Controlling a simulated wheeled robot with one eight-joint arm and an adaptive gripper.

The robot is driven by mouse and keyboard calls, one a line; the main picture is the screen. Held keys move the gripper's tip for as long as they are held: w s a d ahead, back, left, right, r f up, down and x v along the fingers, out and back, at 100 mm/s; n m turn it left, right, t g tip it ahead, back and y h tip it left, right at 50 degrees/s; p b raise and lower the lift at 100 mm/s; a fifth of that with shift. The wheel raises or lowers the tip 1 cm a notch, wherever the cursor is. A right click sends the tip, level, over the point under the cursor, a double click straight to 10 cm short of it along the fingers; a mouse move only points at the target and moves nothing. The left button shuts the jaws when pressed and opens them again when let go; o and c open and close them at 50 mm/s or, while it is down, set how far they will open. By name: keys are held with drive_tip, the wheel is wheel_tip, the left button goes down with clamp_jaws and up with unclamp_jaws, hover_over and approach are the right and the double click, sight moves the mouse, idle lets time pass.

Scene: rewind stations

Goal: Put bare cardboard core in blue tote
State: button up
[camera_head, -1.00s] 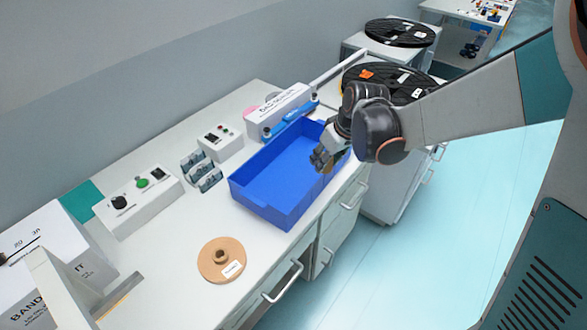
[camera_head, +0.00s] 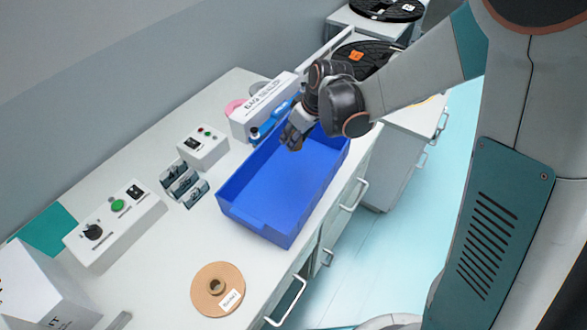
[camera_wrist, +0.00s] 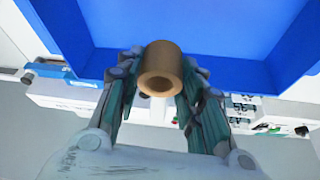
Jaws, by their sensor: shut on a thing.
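The blue tote (camera_head: 283,238) sits on the white bench, open at the top, with no contents visible inside it. My gripper (camera_head: 292,140) is over its far end, near the far rim. In the wrist view, my gripper (camera_wrist: 160,88) is shut on a bare cardboard core (camera_wrist: 158,88), a short brown hollow tube between the fingers. The tote's blue wall and floor (camera_wrist: 200,25) fill the top of that view beyond the core. In the head view the core is hidden by my gripper.
A flat brown disc with a hub and label (camera_head: 217,289) lies in front of the tote. Control boxes (camera_head: 115,225) and a small grey rack (camera_head: 183,185) stand left. A white box (camera_head: 265,105) is behind the tote. Black reels (camera_head: 365,57) lie at the back.

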wheel_tip(320, 180, down, 13)
drive_tip(key=b, duration=0.3)
drive_tip(key=shift+r, duration=0.15)
drive_tip(key=shift+b, duration=0.3)
drive_tip(key=shift+f, duration=0.2)
drive_tip(key=o, duration=0.8)
drive_tip(key=shift+o, duration=0.2)
drive_tip(key=shift+r, duration=0.15)
